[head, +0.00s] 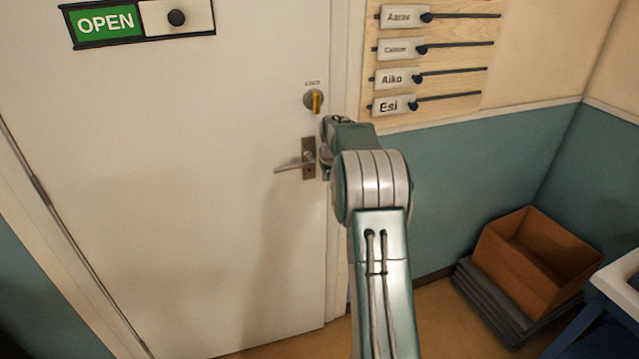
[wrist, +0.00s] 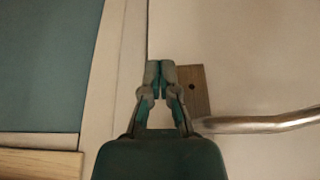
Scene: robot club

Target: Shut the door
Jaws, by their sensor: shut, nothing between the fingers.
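The white door (head: 170,190) fills the left of the head view and looks flush or nearly flush with its frame (head: 345,60); I cannot tell whether it is latched. Its lever handle (head: 290,168) points left from a brown plate (head: 309,150). My gripper (head: 325,172) is at the door's handle-side edge, just right of the plate, partly hidden by my arm. In the wrist view, my gripper (wrist: 158,68) is shut and empty, its tips beside the plate (wrist: 196,88). The lever (wrist: 265,123) extends right there. Contact with the door is unclear.
A lock with a yellow knob (head: 314,100) sits above the handle. An OPEN sign (head: 105,22) is on the door. A name board (head: 465,75) hangs on the right wall. A cardboard box (head: 530,262) rests on dark mats (head: 490,305), near a blue-legged table (head: 610,290).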

